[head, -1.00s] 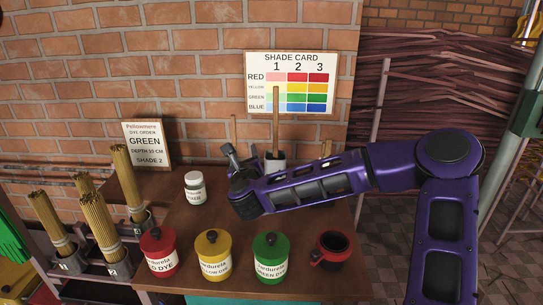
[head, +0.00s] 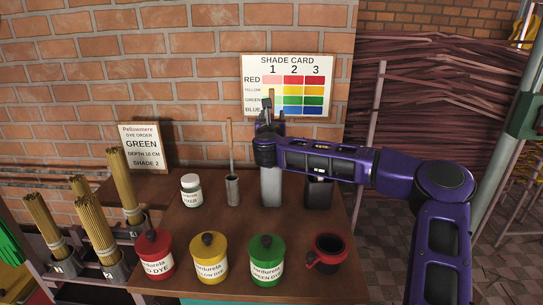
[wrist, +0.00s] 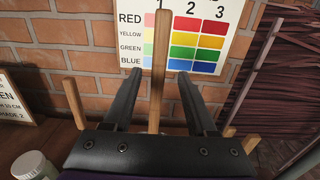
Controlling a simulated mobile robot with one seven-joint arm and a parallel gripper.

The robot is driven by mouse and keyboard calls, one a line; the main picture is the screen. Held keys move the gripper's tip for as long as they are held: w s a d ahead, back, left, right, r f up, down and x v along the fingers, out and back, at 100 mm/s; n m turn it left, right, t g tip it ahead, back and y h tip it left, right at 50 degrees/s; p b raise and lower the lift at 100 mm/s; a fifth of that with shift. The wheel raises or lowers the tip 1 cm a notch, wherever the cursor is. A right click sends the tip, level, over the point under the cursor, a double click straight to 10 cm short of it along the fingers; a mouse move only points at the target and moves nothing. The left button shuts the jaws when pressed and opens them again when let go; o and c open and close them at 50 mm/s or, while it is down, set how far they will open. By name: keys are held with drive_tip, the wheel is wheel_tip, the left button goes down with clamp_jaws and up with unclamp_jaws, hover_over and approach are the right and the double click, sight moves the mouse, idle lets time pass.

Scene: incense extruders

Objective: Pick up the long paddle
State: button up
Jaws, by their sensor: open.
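The long paddle (head: 271,93) shows as a tall wooden handle standing upright above the grey tall container (head: 271,188) on the table. My gripper (head: 268,113) is raised at the handle, above that container. In the wrist view the handle (wrist: 157,60) stands between the two spread dark fingers of my gripper (wrist: 160,75), with a gap visible on each side. Its lower end is hidden behind the gripper body and inside the container.
A shorter stick (head: 230,140) stands in a narrow grey holder (head: 232,192) to the left. A dark container (head: 318,194) is to the right. Red (head: 155,255), yellow (head: 209,259) and green (head: 266,261) dye pots line the front. The shade card (head: 290,86) is behind.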

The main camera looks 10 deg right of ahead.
drive_tip(key=w, duration=0.4)
drive_tip(key=w+d, duration=0.1)
drive_tip(key=w, duration=0.1)
drive_tip(key=shift+f, duration=0.15)
drive_tip(key=shift+c, duration=0.3)
clamp_jaws()
